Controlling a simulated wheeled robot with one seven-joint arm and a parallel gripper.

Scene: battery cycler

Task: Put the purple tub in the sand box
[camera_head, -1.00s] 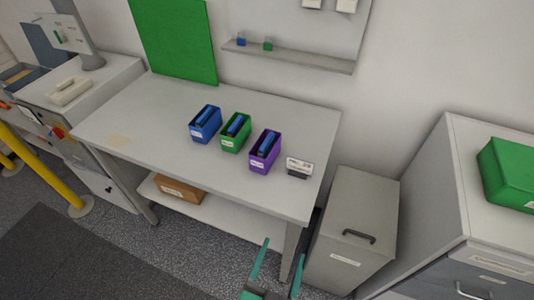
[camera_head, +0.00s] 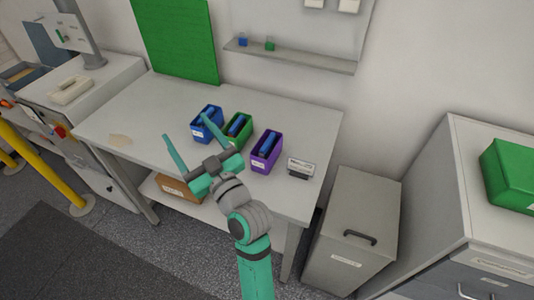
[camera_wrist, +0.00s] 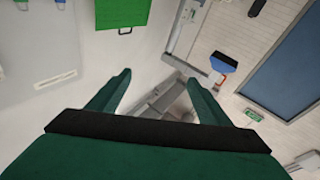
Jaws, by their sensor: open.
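The purple tub (camera_head: 263,162) stands upright on the grey workbench (camera_head: 140,100), the rightmost of three tubs, with blue items inside. My gripper (camera_head: 186,127) is open and empty, raised over the front of the bench to the left of the purple tub and not touching it. Its two teal fingers are spread apart; they also show in the wrist view (camera_wrist: 159,78), with nothing between them. A grey lidded box (camera_head: 350,225) with a black handle stands on the floor right of the bench; I cannot read its label or tell if it is the sand box.
A green tub (camera_head: 243,141) and a blue tub (camera_head: 199,131) stand left of the purple one. A small labelled block (camera_head: 300,168) sits to its right. A cardboard box (camera_head: 170,187) is on the lower shelf. A green case (camera_head: 510,175) rests on the right cabinet.

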